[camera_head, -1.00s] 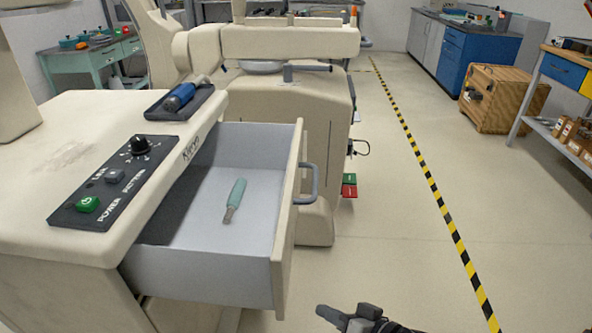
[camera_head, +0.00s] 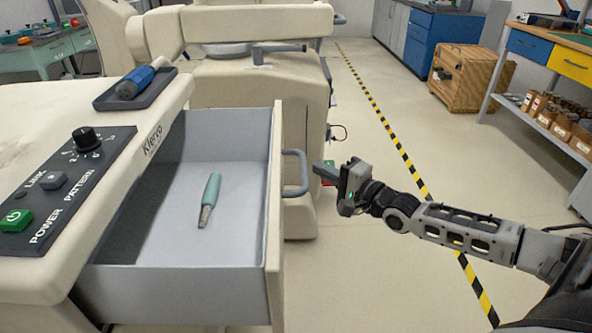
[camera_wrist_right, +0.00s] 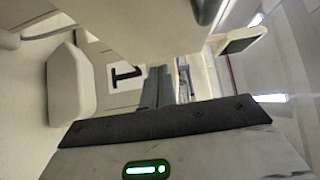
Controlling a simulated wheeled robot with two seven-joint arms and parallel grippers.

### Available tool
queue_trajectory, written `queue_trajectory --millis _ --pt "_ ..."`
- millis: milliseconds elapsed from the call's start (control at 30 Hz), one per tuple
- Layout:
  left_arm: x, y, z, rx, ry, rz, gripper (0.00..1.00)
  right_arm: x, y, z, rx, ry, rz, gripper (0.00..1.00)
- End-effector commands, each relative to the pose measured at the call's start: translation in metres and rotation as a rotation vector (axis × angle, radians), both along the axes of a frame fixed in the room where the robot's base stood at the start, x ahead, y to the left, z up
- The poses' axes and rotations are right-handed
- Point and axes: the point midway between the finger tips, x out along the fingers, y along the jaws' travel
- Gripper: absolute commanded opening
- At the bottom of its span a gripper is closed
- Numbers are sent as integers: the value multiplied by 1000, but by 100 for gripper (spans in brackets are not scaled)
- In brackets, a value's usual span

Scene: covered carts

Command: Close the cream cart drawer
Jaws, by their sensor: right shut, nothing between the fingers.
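The cream cart (camera_head: 120,98) stands at the left in the head view. Its drawer (camera_head: 272,215) is pulled out to the right, with a cream front and grey inner walls. A grey handle (camera_head: 302,172) is on the drawer front. A teal-handled tool (camera_head: 210,198) lies inside the drawer. My right gripper (camera_head: 322,172) is shut and empty, just right of the handle, its fingers pointing left toward it; I cannot tell whether they touch. In the right wrist view the dark fingers (camera_wrist_right: 157,88) show close together. My left gripper is not in view.
A control panel (camera_head: 65,175) and a dark tray (camera_head: 140,90) with a blue tool (camera_head: 135,82) are on the cart top. A large cream machine (camera_head: 255,90) stands behind the drawer. A wooden crate (camera_head: 470,80) and a workbench (camera_head: 555,75) are at the right. Floor beside the striped line is clear.

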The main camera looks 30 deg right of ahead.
Motion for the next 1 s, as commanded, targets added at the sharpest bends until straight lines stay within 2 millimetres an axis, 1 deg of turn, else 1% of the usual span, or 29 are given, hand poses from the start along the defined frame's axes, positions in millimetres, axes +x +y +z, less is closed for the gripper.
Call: queue_trajectory --millis 33,167,200,300,400,600,867,1000 --pt "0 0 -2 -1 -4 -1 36 10 2 0 1 -6 0 0" --pt "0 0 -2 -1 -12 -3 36 29 7 0 0 -5 0 0" --pt "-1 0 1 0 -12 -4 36 32 13 1 5 -3 1 0" --pt "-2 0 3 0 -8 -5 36 40 27 2 5 -2 1 0" --pt "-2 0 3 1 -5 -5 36 45 35 1 3 0 1 0" --pt "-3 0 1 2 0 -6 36 48 41 0 -1 1 1 0" --pt "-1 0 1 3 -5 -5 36 48 41 0 -2 1 1 0" --pt "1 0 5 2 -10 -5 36 48 41 1 -1 1 -4 0"
